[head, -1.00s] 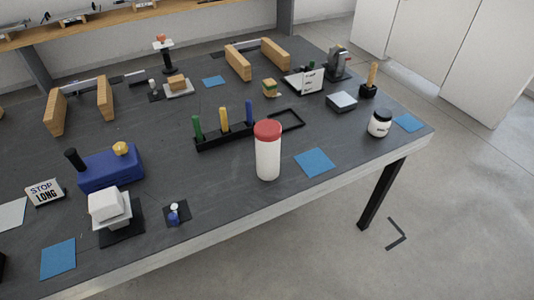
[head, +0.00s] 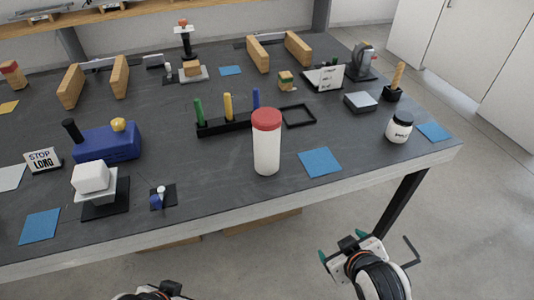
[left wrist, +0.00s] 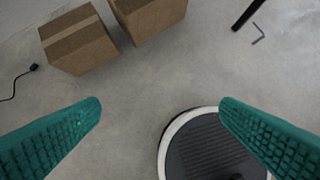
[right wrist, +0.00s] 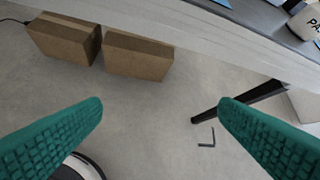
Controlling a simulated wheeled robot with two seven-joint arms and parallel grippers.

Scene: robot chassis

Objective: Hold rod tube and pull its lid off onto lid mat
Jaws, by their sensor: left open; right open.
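The rod tube (head: 266,148) is a white cylinder standing upright near the table's front edge. Its red lid (head: 266,119) sits on top of it. A blue mat (head: 320,162) lies flat and bare just right of the tube; I take it as the lid mat, though other blue mats are on the table. My right gripper (head: 345,244) is open and empty, below and in front of the table edge. It also shows in the right wrist view (right wrist: 160,115). My left gripper is open and empty in the left wrist view (left wrist: 160,115), over the floor; in the head view only part of its arm shows at the bottom.
Behind the tube stands a black rack (head: 225,124) with green, yellow and blue rods, beside a black frame (head: 299,116). A labelled jar (head: 399,128) stands at the right. A blue block (head: 108,143) is at the left. Cardboard boxes (right wrist: 137,57) stand on the floor under the table.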

